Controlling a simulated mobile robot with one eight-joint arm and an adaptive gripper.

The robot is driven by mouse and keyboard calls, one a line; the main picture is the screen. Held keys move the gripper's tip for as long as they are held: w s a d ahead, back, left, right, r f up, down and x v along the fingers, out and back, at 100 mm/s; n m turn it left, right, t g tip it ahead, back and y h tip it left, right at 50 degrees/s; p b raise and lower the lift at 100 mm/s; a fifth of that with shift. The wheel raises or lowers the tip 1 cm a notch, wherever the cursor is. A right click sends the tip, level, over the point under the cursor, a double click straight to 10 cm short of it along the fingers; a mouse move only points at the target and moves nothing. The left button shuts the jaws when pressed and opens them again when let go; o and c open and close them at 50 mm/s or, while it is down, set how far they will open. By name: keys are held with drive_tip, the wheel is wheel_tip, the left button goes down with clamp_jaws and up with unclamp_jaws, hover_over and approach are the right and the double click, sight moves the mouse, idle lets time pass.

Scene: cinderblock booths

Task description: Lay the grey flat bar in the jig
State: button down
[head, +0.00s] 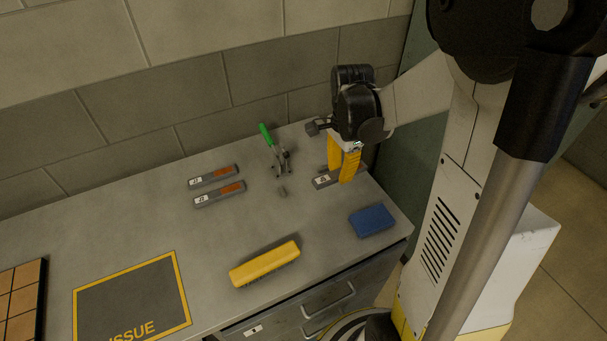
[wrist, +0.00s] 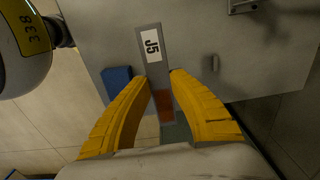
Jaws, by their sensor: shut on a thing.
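My gripper (head: 339,174) is shut on a grey flat bar (head: 322,181) at the right end of the bench. In the wrist view the fingers (wrist: 161,80) close on both sides of the bar (wrist: 146,65), which has a white J5 label and an orange-brown patch. I cannot tell for sure whether the bar is clear of the bench top.
Two similar labelled bars, a rear one (head: 213,177) and a front one (head: 219,194), lie left of the clamp. A blue block (head: 372,220) and a yellow brush (head: 265,264) lie nearer the front edge. A yellow-bordered mat (head: 130,295) is at left. The bench between is clear.

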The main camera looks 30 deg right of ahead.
drive_tip(key=b, duration=0.3)
hover_over(308, 183)
wheel_tip(308, 183, down, 6)
drive_tip(key=shift+f, duration=0.2)
drive_tip(key=shift+f+b, duration=0.7)
drive_tip(key=shift+f, duration=1.25)
drive_tip(key=shift+f, duration=0.1)
drive_tip(key=c, duration=1.3)
unclamp_jaws()
drive_tip(key=shift+o, duration=0.2)
